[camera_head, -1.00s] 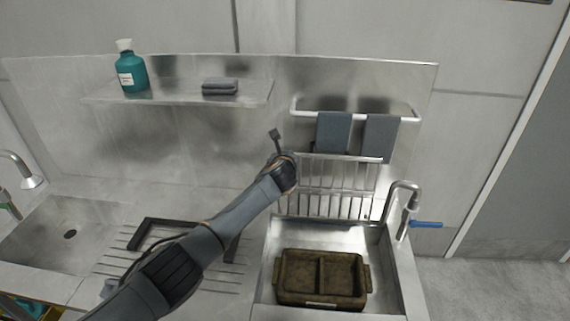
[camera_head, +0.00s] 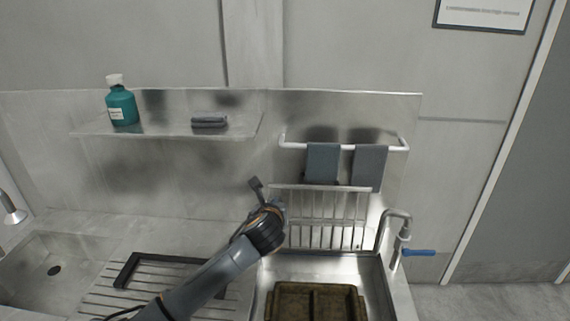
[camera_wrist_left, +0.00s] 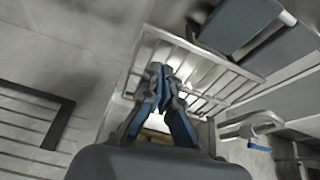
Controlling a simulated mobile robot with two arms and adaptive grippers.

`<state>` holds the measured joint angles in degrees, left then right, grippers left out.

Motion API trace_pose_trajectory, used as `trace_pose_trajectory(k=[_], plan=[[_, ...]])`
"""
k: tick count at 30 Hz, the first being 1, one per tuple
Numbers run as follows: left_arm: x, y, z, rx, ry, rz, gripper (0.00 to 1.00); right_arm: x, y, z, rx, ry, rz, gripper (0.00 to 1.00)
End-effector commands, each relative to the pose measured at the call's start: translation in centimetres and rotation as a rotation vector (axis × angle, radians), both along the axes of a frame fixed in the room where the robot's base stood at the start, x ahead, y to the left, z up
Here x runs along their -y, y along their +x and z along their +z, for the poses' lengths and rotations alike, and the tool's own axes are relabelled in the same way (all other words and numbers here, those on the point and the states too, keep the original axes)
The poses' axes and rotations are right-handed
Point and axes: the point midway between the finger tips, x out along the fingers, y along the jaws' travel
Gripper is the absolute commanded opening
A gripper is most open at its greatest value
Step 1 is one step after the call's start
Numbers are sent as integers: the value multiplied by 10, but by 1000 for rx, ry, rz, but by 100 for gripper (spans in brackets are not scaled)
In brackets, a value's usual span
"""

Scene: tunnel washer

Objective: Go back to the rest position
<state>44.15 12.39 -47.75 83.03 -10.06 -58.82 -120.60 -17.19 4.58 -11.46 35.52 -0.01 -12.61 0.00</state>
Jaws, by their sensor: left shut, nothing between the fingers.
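My left gripper (camera_wrist_left: 160,72) shows in the left wrist view with its two blue-and-grey fingers together and nothing between them. In the head view my left arm comes in from the bottom left. Its wrist end is in front of the left edge of the metal rack and above the right sink. The fingers are mostly hidden there behind the wrist. A brown two-compartment tray (camera_head: 316,290) sits in the right sink, below and to the right of the wrist, apart from it. My right gripper is not in view.
A wire rack (camera_head: 325,220) stands behind the right sink. Two grey cloths (camera_head: 322,163) hang on a rail above it. A tap with a blue lever (camera_head: 418,253) stands at the right. A shelf (camera_head: 165,128) holds a teal bottle (camera_head: 121,106) and folded cloth (camera_head: 209,121). A black frame (camera_head: 165,262) lies on the drainboard.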

Motion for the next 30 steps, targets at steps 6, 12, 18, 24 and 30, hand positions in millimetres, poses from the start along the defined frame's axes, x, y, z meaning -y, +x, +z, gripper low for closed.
trace_pose_trajectory(k=[6,12,18,24,30], plan=[[1,-85,-78,-208,-540,248,0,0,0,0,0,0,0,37],[-23,-183,-133,-389,-1078,669,0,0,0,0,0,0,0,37],[-62,-286,-167,-463,-1508,1192,0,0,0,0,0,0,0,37],[-93,-360,-177,-418,-1744,1602,0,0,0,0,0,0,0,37],[-115,-411,-177,-329,-1866,1885,0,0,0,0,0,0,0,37]])
